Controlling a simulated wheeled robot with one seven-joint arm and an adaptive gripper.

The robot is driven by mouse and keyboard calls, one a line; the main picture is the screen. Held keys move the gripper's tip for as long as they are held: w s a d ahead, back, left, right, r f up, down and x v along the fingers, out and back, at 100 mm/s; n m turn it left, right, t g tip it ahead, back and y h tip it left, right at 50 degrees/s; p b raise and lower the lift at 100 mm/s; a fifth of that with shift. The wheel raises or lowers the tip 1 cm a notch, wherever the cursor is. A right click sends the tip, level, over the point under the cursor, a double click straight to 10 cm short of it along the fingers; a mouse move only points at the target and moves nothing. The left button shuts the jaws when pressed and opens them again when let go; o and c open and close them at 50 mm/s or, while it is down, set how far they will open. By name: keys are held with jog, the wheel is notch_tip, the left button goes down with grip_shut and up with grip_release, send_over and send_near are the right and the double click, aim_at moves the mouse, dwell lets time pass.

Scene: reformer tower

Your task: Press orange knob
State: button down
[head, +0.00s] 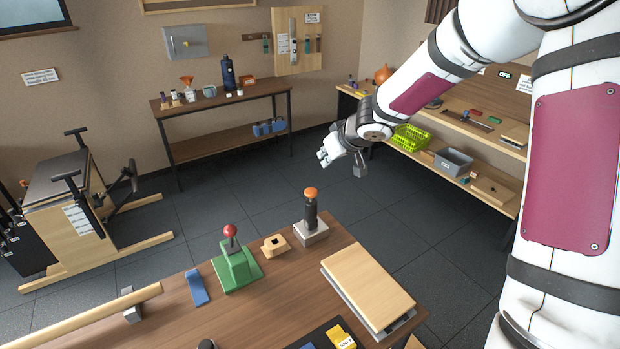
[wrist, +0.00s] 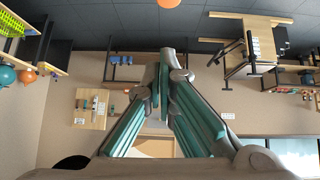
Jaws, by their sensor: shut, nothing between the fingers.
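The orange knob (head: 311,192) tops a black upright post (head: 310,214) on a small grey block near the far edge of the wooden workbench (head: 175,318). In the wrist view an orange round shape, likely this knob (wrist: 167,3), shows at the top edge, cut off by the frame. My gripper (head: 325,158) is in the air above and behind the knob in the head view, apart from it. In the wrist view its fingers (wrist: 165,62) come together at the tips with nothing between them.
Left of the knob are a tan block (head: 274,246), a green stand with a red ball (head: 236,268) and a blue piece (head: 197,287). A wooden board (head: 368,285) lies to the right. Shelves (head: 470,125) stand at the back right. The air around the knob looks clear.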

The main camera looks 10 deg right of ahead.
jog(key=shift+a+f+y, duration=0.3)
jog(key=shift+f, duration=0.05)
jog(key=shift+w, duration=0.15)
jog(key=b, duration=0.6)
send_over(311, 190)
notch_tip(311, 190, down, 8)
jog(key=shift+w+a+f, duration=0.1)
jog(key=shift+w+f, duration=0.05)
jog(key=shift+f, duration=1.4)
